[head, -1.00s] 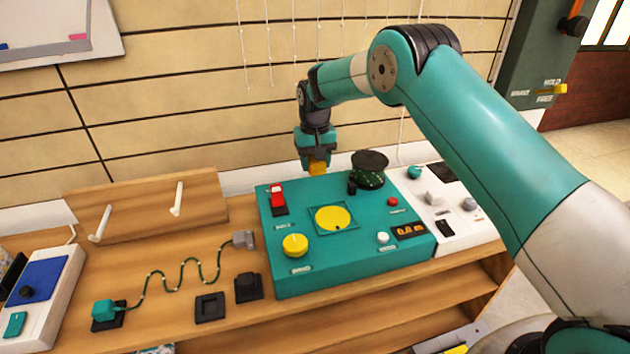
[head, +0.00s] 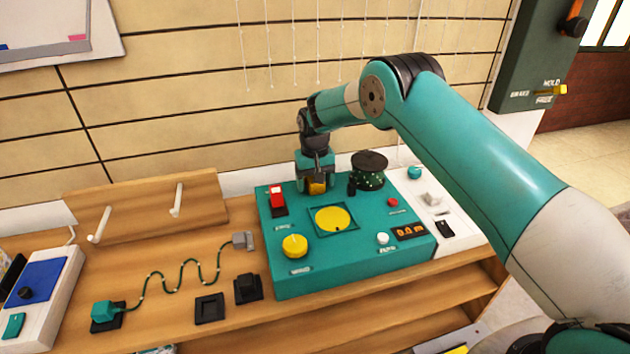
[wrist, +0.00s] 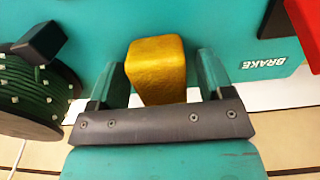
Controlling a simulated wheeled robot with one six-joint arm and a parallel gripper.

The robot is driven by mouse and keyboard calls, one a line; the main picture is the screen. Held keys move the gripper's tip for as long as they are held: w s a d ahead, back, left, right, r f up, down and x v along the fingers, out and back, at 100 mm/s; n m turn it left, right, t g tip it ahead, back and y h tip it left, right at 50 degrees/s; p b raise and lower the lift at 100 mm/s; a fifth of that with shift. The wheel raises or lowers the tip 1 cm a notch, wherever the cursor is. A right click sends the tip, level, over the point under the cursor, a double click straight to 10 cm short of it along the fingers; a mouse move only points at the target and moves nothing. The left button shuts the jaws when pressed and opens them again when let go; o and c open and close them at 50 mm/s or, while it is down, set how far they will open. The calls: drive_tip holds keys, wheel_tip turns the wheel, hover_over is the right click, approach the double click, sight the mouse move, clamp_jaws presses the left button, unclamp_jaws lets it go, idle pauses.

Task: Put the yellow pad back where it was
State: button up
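The yellow pad (head: 317,186) is a small block at the back edge of the teal console (head: 350,262), between the red switch and the dark spool. It seems to rest on the console, though its base is hidden. In the wrist view the pad (wrist: 156,70) lies between my fingers, with a narrow gap visible on its right side. My gripper (head: 317,181) is low over the console's back edge, its fingers open on either side of the pad. It also shows in the wrist view (wrist: 160,85).
A dark-green spool (head: 369,170) stands close right of my gripper. A red switch (head: 278,198) is at its left. The console also has a yellow disc (head: 333,218) in a square frame and a yellow knob (head: 295,245). A wooden rack (head: 150,215) stands left.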

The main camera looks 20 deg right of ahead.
drive_tip(key=shift+r, duration=0.1)
wheel_tip(320, 180, up, 12)
drive_tip(key=s+a+r+n+y, duration=0.1)
drive_tip(key=s+a+r+n, duration=0.1)
drive_tip(key=s+r, duration=0.7)
drive_tip(key=s+a+r+n+y, duration=0.1)
drive_tip(key=s+r+n, duration=0.1)
drive_tip(key=s, duration=1.5)
drive_tip(key=s+a+r+n+y, duration=0.1)
drive_tip(key=s+r+n+y, duration=0.1)
drive_tip(key=s, duration=1.4)
drive_tip(key=shift+s+a+r+n, duration=0.3)
drive_tip(key=shift+s+n, duration=0.1)
drive_tip(key=shift+n, duration=0.1)
drive_tip(key=shift+c, duration=0.4)
